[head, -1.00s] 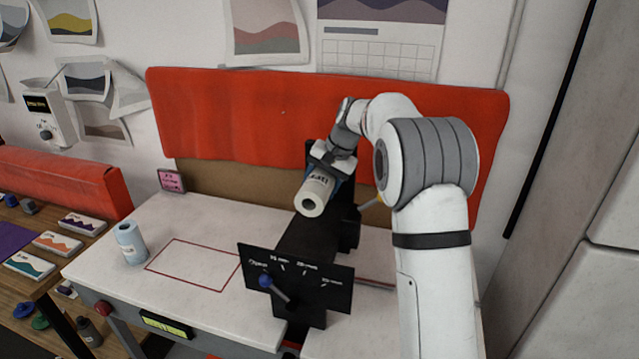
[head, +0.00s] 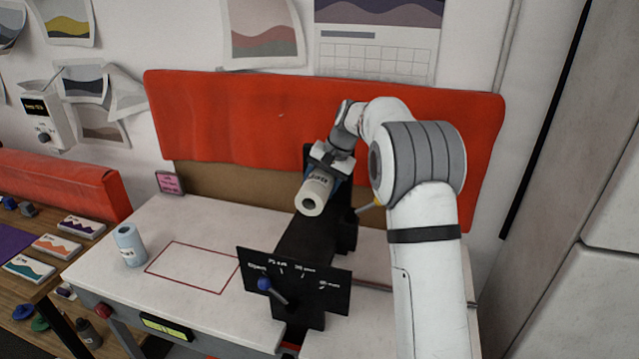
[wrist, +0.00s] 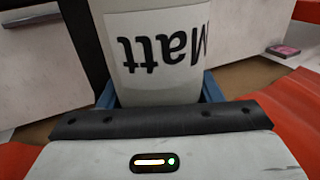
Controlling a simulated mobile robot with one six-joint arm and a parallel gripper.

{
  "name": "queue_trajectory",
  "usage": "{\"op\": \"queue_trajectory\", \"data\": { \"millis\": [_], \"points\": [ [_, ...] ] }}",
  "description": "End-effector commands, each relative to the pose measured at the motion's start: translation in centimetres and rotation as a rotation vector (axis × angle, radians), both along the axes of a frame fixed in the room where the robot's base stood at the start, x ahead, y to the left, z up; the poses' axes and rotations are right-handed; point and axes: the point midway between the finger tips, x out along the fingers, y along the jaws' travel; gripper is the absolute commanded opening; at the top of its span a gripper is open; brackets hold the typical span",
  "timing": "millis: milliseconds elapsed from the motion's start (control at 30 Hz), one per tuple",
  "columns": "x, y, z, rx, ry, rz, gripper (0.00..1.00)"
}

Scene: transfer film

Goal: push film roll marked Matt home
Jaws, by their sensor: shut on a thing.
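The white film roll marked Matt (head: 313,196) lies over the black machine (head: 304,240), its hollow end facing the head camera. My gripper (head: 326,172) is shut on the roll from behind and above. In the wrist view the label "Matt" on the roll (wrist: 165,50) shows upside down, with blue finger parts (wrist: 210,85) on both sides. The roll's far end is hidden by my gripper. I cannot tell how the roll sits against its holder.
A black dial plate (head: 294,282) with a blue-knobbed lever stands at the machine's front. A light blue roll (head: 129,245) stands on the white table at left, beside a red outlined rectangle (head: 193,267). A red padded panel (head: 230,120) is behind.

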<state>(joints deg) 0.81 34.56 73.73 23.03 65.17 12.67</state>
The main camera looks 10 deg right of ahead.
Motion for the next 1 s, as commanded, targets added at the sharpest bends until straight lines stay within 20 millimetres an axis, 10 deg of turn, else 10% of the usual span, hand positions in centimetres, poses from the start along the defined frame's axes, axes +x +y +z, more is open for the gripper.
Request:
{"op": "queue_trajectory", "data": {
  "millis": [133,167,433,1000],
  "points": [
    [0.2,-0.1,0.2,-0.001,-0.004,-0.001,0.20],
    [0.2,-0.1,0.2,-0.001,-0.004,-0.001,0.61],
    [0.2,-0.1,0.2,-0.001,-0.006,-0.001,0.83],
    [-0.4,-1.8,4.2,-0.001,-0.011,-0.002,0.84]
  ]
}}
